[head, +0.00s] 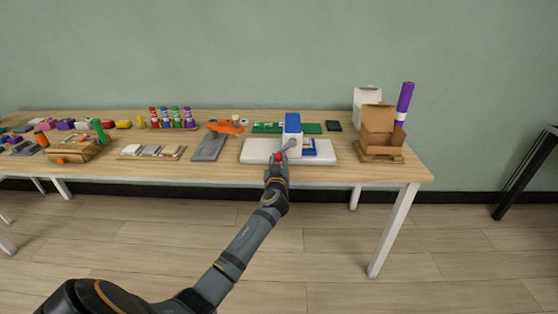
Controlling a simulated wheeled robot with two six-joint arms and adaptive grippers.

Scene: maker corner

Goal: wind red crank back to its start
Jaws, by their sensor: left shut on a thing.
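The red crank (279,156) shows as a small red knob at the tip of my left gripper (277,163). A grey crank arm (288,145) runs from the knob up and right to a white and blue machine (292,125). The machine stands upright on a white base (257,151) at the front of the table. My left gripper is shut on the red knob, reaching it from the front. The fingers hide part of the knob. My right gripper is not in the picture.
An orange tool (226,127) and a grey stand (209,147) are left of the machine. An open cardboard box (381,133) and a purple roll (404,102) stand at the right end. Several coloured bottles (171,117) stand at the back left. The wooden table (345,173) has bare space at its front edge.

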